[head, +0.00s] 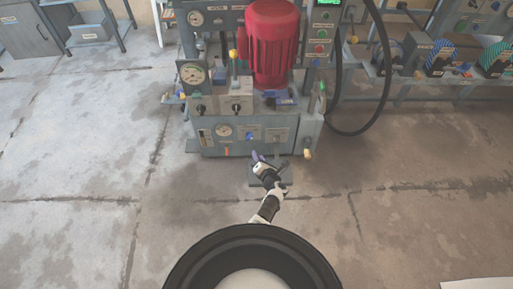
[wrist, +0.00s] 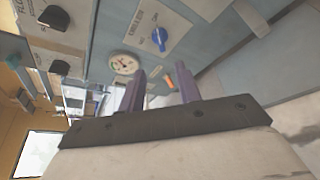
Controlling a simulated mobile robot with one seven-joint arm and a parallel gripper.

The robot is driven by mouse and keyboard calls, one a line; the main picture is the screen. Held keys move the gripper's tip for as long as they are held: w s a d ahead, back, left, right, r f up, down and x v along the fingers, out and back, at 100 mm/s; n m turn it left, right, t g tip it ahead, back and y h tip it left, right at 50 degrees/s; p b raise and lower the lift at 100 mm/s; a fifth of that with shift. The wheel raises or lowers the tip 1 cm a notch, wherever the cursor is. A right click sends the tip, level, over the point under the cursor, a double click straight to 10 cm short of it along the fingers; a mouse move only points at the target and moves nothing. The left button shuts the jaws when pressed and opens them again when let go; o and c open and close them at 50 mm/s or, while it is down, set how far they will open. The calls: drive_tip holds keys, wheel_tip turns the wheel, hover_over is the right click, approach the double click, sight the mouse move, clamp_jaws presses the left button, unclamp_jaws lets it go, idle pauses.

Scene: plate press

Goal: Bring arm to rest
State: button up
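My arm reaches forward from my base toward the plate press (head: 250,125). My gripper (head: 257,156) is in front of the press's lower panel in the head view, low over the floor. In the wrist view my gripper (wrist: 160,90) shows two purple fingers standing apart, with nothing between them. Beyond the fingers is the press panel with a blue rotary knob (wrist: 159,36), a round gauge (wrist: 124,63) and an orange-red part (wrist: 170,82). The fingers look apart from the panel.
A red motor (head: 271,45) tops the press. A black hose (head: 385,100) loops on its right. A rack with several reels (head: 438,58) stands at the right, and a grey cabinet (head: 30,32) at the far left. The concrete floor (head: 80,150) is clear to the left.

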drive_tip(key=shift+s+d+r, duration=0.15)
drive_tip(key=shift+s, duration=0.3)
